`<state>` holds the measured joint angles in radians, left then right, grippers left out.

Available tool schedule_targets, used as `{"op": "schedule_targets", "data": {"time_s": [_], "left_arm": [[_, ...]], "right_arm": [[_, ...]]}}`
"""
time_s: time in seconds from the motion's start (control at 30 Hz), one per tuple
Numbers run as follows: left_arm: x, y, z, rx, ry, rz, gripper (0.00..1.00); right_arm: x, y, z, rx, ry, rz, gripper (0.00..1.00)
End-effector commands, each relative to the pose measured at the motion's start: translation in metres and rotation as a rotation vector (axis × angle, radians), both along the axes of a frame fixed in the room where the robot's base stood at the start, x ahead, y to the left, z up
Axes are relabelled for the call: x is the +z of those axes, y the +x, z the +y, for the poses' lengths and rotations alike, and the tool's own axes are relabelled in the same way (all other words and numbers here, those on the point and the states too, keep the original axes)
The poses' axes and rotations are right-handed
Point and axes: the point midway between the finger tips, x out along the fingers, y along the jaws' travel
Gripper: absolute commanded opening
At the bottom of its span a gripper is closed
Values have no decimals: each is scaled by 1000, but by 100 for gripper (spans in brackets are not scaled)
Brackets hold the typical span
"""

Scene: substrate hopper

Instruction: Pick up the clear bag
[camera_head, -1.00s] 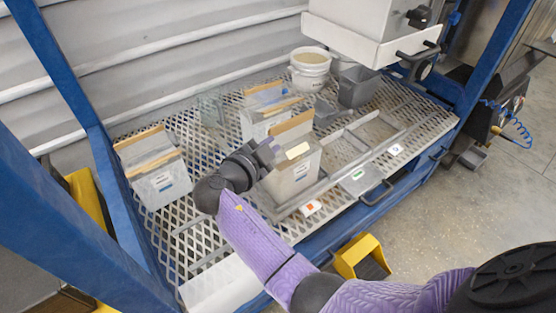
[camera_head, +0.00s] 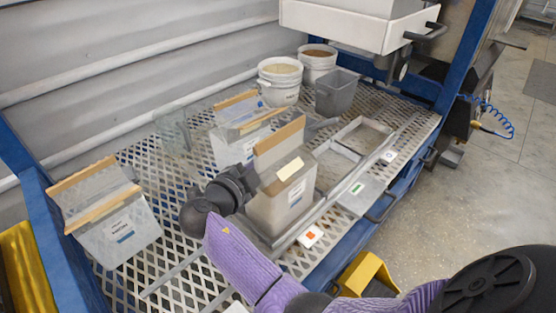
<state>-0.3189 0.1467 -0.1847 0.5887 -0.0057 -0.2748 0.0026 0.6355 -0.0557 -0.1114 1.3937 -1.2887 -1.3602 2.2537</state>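Several pale, see-through bags with brown top strips and white labels stand on the mesh deck. One is at the left (camera_head: 122,232), one behind the middle (camera_head: 236,143), and one in front (camera_head: 283,205) in a metal tray. A fainter, clear object (camera_head: 172,132) stands at the back left; I cannot tell whether it is a bag. My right gripper (camera_head: 248,180) is beside the left side of the front bag, at the end of my purple arm. Its fingers are largely hidden by the dark wrist, so contact and opening are unclear. My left gripper is out of view.
White buckets (camera_head: 280,84) and a grey bin (camera_head: 337,94) stand at the back. A white hopper (camera_head: 345,22) overhangs them. Metal frames (camera_head: 362,137) lie to the right. A blue rail (camera_head: 335,241) edges the front. Bare mesh (camera_head: 178,205) lies between the left bag and my wrist.

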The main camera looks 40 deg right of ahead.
Motion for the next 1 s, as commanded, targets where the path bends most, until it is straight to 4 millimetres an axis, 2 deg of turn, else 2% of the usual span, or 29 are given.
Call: {"op": "schedule_targets", "data": {"time_s": [0.13, 0.2, 0.5, 1.0], "left_arm": [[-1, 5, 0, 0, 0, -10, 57], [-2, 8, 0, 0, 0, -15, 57], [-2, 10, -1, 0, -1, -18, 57], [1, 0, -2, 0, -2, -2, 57]], "right_arm": [[1, 0, 0, 0, 0, 0, 13], [1, 0, 0, 1, 1, 0, 0], [1, 0, 1, 1, 1, 0, 0], [0, 0, 1, 1, 1, 0, 0]]}}
